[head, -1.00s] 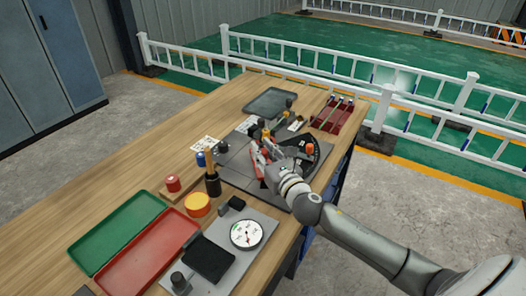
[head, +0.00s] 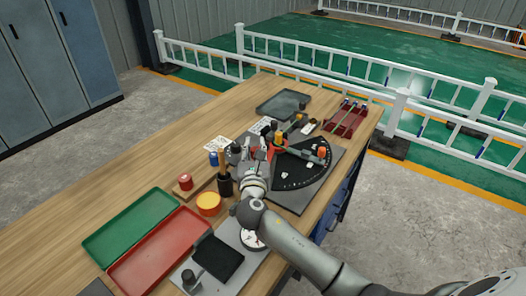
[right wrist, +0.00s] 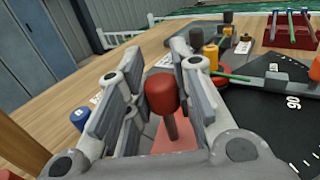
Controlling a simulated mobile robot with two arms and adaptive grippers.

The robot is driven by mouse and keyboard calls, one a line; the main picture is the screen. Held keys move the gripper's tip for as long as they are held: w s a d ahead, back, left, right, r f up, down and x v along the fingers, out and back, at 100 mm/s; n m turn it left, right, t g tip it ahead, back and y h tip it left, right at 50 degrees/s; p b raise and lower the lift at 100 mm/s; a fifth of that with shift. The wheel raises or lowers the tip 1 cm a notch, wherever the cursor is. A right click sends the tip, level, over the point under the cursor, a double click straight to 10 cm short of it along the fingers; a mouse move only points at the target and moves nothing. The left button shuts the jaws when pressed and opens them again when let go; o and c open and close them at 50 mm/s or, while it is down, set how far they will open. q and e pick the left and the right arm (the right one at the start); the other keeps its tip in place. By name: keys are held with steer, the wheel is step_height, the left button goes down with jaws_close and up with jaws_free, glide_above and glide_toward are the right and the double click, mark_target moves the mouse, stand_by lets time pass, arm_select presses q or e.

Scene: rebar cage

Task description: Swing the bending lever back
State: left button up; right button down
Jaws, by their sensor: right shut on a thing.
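The bending fixture's grey base plate (head: 318,193) lies on the bench and carries a black angle dial (head: 300,173). A red lever arm (right wrist: 178,142) with an upright red knob (right wrist: 162,92) shows at the dial's left side. My right gripper (head: 257,148) is at this lever, its two fingers on either side of the knob, shut on it; the gripper shows large in the right wrist view (right wrist: 160,75). The fingers and wrist hide most of the lever in the head view. A green rod (head: 300,153) crosses the dial near an orange knob (head: 322,151). My left gripper is not in view.
Green (head: 131,226) and red (head: 160,248) trays lie in front. A dark tray (head: 283,104) and a red rack (head: 347,118) are behind.

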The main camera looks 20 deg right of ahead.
steer(key=shift+w+a+m+g+h, duration=0.4)
steer(key=shift+w+m+h, duration=0.1)
steer(key=shift+w+h, duration=0.15)
steer(key=c, duration=1.2)
jaws_free()
steer(key=shift+s, duration=0.1)
steer(key=v, duration=1.2)
steer(key=shift+a, duration=0.1)
steer(key=shift+c, duration=0.3)
